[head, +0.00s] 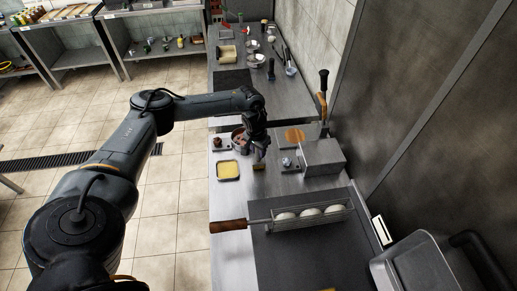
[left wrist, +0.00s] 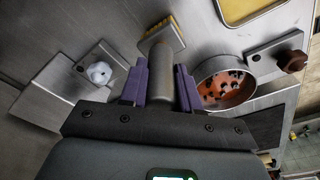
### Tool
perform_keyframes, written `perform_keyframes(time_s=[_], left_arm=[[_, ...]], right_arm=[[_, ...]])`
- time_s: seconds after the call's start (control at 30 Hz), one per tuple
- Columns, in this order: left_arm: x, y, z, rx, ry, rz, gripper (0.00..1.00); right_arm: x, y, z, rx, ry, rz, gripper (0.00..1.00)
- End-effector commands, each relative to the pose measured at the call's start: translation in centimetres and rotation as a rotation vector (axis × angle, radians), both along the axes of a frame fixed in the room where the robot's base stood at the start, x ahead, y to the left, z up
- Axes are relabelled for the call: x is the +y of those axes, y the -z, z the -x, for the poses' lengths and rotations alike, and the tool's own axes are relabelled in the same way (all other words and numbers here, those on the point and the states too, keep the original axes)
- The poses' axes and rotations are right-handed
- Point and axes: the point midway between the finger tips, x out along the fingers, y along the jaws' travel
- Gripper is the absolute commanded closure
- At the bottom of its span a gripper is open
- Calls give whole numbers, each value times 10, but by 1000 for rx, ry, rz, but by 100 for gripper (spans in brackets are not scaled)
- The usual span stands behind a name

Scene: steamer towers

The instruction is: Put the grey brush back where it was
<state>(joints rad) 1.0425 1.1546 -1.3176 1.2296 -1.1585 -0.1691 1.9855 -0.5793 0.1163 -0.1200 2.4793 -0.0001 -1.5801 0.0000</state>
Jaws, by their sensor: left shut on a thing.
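The grey brush has a grey handle and a flat head (left wrist: 163,36) with yellowish bristles. My left gripper (left wrist: 161,88) is shut on the handle, which stands between the two purple fingers in the left wrist view. In the head view, my left gripper (head: 258,150) points down over the middle of the near counter, and the brush head (head: 259,166) shows just below it. Whether the bristles touch the counter, I cannot tell. The brush is between a round container (left wrist: 225,83) with dark bits and a plate with a white knob (left wrist: 99,72). My right gripper is not in view.
A yellow-filled square tray (head: 228,170) lies to the left of the brush. A metal box (head: 322,157) and an orange-brown disc (head: 295,135) are to the right. Nearer, a wire basket (head: 300,217) with white round pieces and a wooden handle (head: 228,226) lies across the counter.

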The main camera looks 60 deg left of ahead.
Motion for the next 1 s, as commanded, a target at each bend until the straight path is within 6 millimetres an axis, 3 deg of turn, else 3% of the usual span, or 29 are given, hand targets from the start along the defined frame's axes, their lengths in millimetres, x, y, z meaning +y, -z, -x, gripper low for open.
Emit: perform_keyframes(time_s=[1.0], left_arm=[[0, 8, 0, -1, 1, -1, 100]], right_arm=[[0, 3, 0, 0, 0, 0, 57]])
